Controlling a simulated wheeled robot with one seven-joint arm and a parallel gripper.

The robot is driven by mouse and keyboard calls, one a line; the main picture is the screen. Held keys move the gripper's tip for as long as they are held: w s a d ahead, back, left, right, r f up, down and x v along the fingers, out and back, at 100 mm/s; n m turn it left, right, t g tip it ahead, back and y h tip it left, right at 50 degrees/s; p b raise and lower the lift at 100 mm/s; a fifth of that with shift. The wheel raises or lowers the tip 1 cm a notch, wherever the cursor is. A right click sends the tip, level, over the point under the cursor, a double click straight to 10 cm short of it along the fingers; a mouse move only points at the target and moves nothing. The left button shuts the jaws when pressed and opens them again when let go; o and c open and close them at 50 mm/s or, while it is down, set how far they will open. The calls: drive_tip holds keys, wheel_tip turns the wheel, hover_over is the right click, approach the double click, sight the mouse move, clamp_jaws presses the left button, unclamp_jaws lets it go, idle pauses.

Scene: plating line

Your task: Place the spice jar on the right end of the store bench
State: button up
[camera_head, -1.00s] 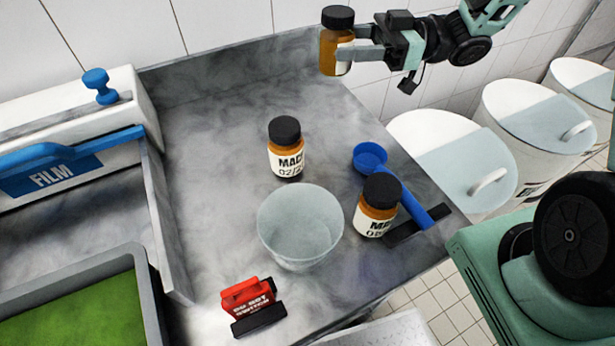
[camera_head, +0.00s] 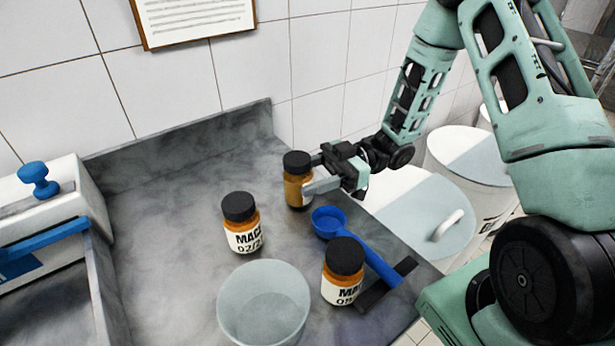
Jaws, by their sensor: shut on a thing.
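My gripper (camera_head: 308,184) is shut on a spice jar (camera_head: 297,190), an amber jar with a black lid, near the back right of the grey marbled bench (camera_head: 160,230). The jar is upright; I cannot tell whether its base touches the bench top. Its label is mostly turned away or hidden by the fingers. A second amber jar labelled MACE (camera_head: 243,232) stands to its front left. A third similar jar (camera_head: 343,275) stands to its front right, by the bench's right edge.
A blue scoop (camera_head: 330,222) lies just in front of the held jar, its handle reaching toward a black strip (camera_head: 385,285). A clear tub (camera_head: 263,305) stands at the front. White lidded bins (camera_head: 430,215) stand beyond the right edge.

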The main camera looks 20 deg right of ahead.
drive_tip(key=shift+f, duration=0.15)
drive_tip(key=o, duration=1.1)
drive_tip(key=d, duration=0.4)
drive_tip(key=d+p, duration=0.1)
drive_tip(key=d, duration=0.7)
drive_tip(key=shift+w+p, duration=0.25)
drive_tip(key=shift+p, duration=0.1)
